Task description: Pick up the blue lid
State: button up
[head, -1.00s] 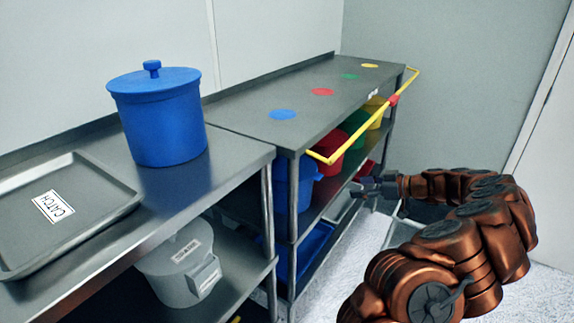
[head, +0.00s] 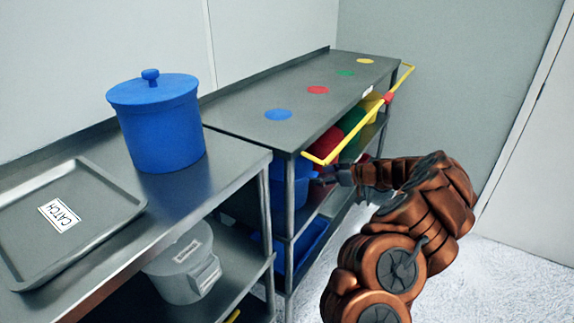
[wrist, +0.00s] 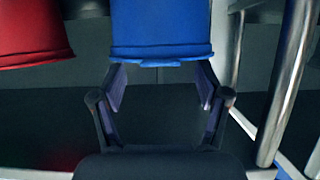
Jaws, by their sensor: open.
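The blue lid (head: 152,88), with a small round knob, sits on the blue bucket (head: 165,135) on the near steel table. My gripper (head: 323,178) is away from it, by the shelf unit to the right. It is beside a blue container (head: 279,188) on the upper shelf. In the wrist view my open, empty jaws (wrist: 160,84) have their tips close to the lower rim of a blue container (wrist: 162,28). I cannot tell whether they touch it. The lid on the bucket does not show clearly in the wrist view.
A grey tray (head: 112,243) marked CATCH lies on the near table. A grey labelled bin (head: 185,265) stands below. A yellow rail (head: 345,140) runs along the shelf front. A red container (wrist: 30,35) and a metal post (wrist: 285,85) flank the blue one in the wrist view.

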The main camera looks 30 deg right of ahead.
jog(key=shift+w+a+f, duration=0.2)
jog(key=shift+w, duration=0.15)
jog(key=c, duration=1.2)
jog(key=shift+c, duration=0.2)
jog(key=shift+r, duration=0.15)
